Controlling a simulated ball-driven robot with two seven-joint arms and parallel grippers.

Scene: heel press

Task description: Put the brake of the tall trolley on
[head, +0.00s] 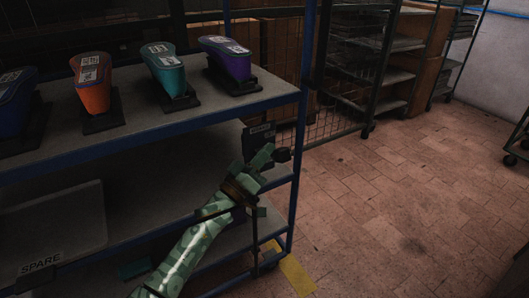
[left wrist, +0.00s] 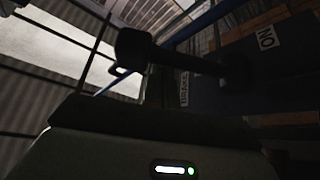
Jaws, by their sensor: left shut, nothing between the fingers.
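The blue-framed trolley (head: 297,130) fills the left of the head view. A dark plate (head: 260,133) sits near its right end post. A dark bar with a thick end (left wrist: 135,46), which looks like a lever, crosses in front of that panel. My left gripper (head: 264,156) is shut and empty, close in front of the plate. A dark knob (head: 283,155) shows just right of it; I cannot tell if they touch. My right gripper is not in view.
Purple (head: 228,58), teal (head: 165,69) and orange (head: 91,82) items stand on the top shelf. A tray marked "SPARE" (head: 55,230) lies below. Dark racks (head: 370,60) stand behind.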

